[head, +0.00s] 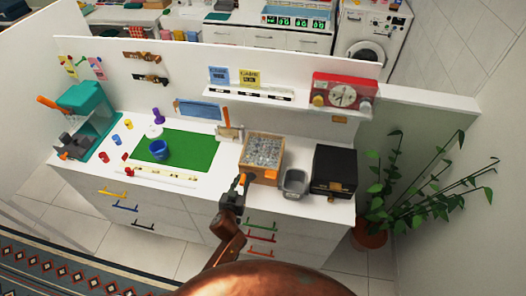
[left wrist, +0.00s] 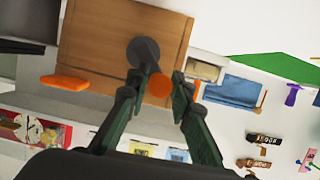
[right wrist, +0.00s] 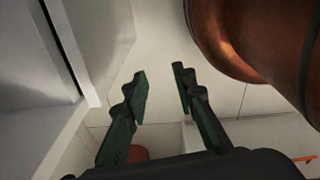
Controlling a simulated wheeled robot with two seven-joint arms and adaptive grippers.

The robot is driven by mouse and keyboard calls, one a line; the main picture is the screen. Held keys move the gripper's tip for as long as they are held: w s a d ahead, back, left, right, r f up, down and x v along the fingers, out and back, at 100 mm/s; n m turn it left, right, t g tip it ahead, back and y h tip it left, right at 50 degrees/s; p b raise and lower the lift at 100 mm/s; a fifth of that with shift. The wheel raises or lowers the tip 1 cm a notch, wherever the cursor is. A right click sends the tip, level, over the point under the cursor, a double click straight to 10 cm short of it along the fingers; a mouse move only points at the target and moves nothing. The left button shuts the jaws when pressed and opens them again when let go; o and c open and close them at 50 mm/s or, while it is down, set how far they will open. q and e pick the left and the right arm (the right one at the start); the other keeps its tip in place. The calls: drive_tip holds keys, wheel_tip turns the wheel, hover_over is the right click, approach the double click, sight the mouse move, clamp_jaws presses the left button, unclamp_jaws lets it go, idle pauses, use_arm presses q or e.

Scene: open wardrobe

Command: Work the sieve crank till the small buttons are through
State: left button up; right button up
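The sieve is a wooden box (head: 246,173) filled with small grey-white pieces, on the right part of the white counter. In the left wrist view its wooden side (left wrist: 105,35) shows a dark round crank hub (left wrist: 143,52) and an orange crank knob (left wrist: 159,88). My left gripper (head: 241,183) is at the front of the box. In the left wrist view its fingers (left wrist: 161,84) stand apart with the knob between them; I cannot tell whether they touch it. My right gripper (right wrist: 160,78) is open and empty, low near the floor. Individual small buttons are too small to tell.
An orange tab (head: 271,174) is on the box's front right. A grey bin (head: 294,183) and a black box (head: 335,168) stand to its right. A green mat (head: 190,150) with a blue cup (head: 158,150) lies to the left. Drawer handles (head: 261,238) stick out below.

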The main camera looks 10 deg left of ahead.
use_arm(q)
drive_tip(key=shift+a+r, duration=0.1)
drive_tip(key=shift+a, duration=0.1)
drive_tip(key=shift+d+b, duration=0.45)
drive_tip(key=shift+d, duration=2.1)
drive_tip(key=shift+a, duration=0.15)
drive_tip(key=shift+a, duration=0.6)
drive_tip(key=shift+a+p, duration=0.75)
drive_tip(key=shift+a, duration=1.05)
